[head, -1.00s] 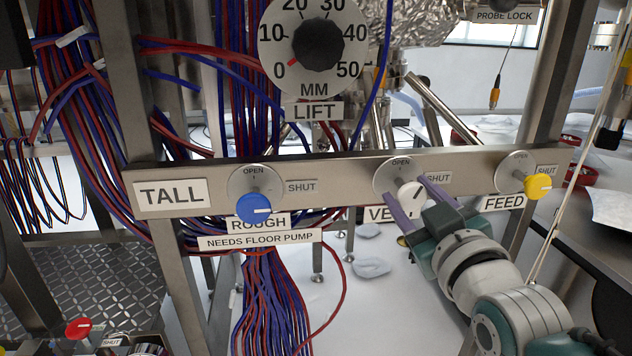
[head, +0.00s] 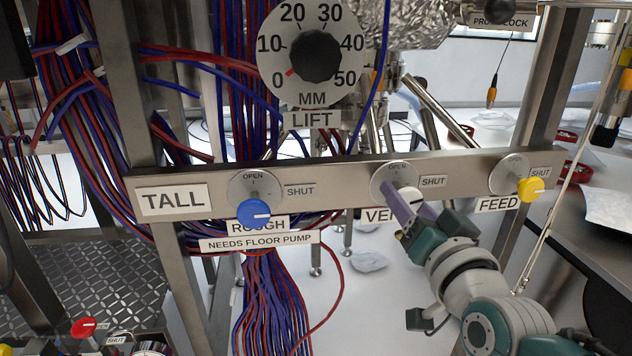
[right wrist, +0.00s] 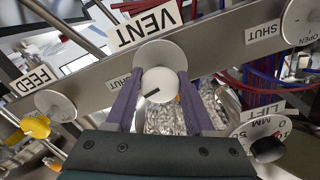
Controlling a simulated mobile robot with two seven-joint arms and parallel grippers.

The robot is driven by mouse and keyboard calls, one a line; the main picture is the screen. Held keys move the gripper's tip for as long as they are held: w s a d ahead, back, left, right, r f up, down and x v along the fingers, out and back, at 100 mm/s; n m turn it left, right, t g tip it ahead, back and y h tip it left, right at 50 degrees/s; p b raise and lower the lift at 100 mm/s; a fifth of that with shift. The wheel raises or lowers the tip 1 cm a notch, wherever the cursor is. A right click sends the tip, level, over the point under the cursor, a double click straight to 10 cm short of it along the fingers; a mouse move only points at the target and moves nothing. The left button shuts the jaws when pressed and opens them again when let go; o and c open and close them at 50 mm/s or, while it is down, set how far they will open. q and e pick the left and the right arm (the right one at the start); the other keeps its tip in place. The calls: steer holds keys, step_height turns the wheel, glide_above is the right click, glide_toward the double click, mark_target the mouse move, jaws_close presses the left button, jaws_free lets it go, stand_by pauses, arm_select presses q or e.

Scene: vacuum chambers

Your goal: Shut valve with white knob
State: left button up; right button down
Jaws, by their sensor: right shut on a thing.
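The white knob (head: 410,195) sits on a round grey dial on the metal rail, above the "VENT" label, with "SHUT" (head: 433,181) printed to its right. My right gripper (head: 405,209) comes from the lower right, its purple fingers shut on the knob and partly hiding it. In the right wrist view the white knob (right wrist: 158,86) lies between the two fingers, in front of its dial (right wrist: 160,55). Its dark mark slants there, low on the knob's face. My left gripper is not in view.
The same rail (head: 330,178) carries a blue knob (head: 253,213) at left and a yellow knob (head: 530,189) at right. The large LIFT dial (head: 315,55) is above. Red and blue cables hang at left. A red knob (head: 83,327) is at lower left.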

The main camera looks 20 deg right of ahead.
steer(key=shift+m, duration=1.1)
steer(key=shift+c, duration=1.3)
jaws_free()
steer(key=shift+s, duration=0.1)
steer(key=shift+s+a+p, duration=0.1)
steer(key=shift+s+p, duration=0.2)
steer(key=shift+s, duration=0.05)
steer(key=p+v, duration=0.2)
steer(key=v, duration=0.7)
steer(key=shift+r, duration=0.1)
